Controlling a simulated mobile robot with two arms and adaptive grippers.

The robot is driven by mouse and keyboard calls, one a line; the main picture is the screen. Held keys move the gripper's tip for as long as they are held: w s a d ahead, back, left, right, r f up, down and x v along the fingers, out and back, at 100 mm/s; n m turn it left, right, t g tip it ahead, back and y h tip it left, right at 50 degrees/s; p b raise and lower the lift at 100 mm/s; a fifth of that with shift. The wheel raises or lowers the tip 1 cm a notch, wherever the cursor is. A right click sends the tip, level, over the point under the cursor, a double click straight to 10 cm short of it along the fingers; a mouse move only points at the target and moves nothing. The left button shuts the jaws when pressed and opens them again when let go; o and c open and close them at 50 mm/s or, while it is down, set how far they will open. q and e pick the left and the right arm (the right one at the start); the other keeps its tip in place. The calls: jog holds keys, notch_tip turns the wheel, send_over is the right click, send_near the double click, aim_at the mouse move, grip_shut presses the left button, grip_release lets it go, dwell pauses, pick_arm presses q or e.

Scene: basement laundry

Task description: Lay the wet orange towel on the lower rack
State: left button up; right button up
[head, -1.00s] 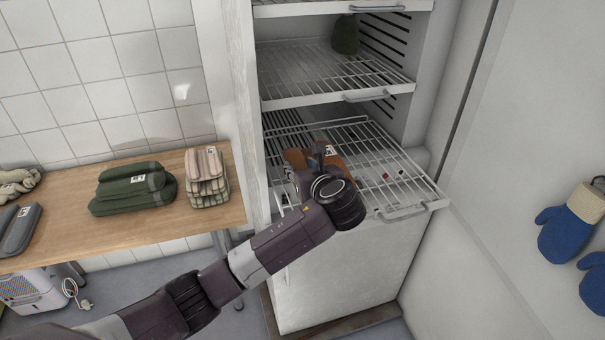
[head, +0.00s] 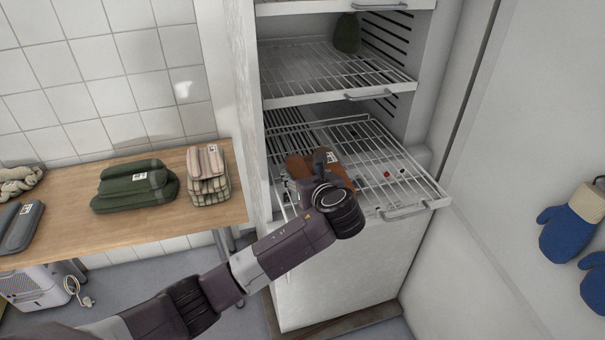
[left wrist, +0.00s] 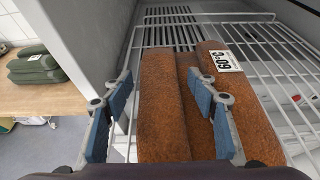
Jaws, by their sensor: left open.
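The folded orange towel (head: 299,165) lies on the lower rack (head: 395,160), which is pulled out. In the left wrist view the towel (left wrist: 165,120) shows as thick rolls with a white label on the right one. My left gripper (head: 320,170) is over the towel in the head view. In the left wrist view the left gripper (left wrist: 166,100) is open, with one blue-padded finger left of the towel and the other over its right part. I cannot tell whether the pads touch it. The gripper's wrist hides part of the towel in the head view. My right gripper is not in view.
An upper rack (head: 335,75) holds a dark green item (head: 346,33). A wooden table (head: 120,225) to the left bears green towels (head: 135,188) and a striped stack (head: 208,175). Blue mitts (head: 568,230) hang at right. Small red and dark bits show near the lower rack's right side.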

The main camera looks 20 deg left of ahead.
pick_arm(q)
jog(key=v, duration=1.2)
jog(key=shift+d, duration=0.1)
jog(key=shift+f, duration=0.15)
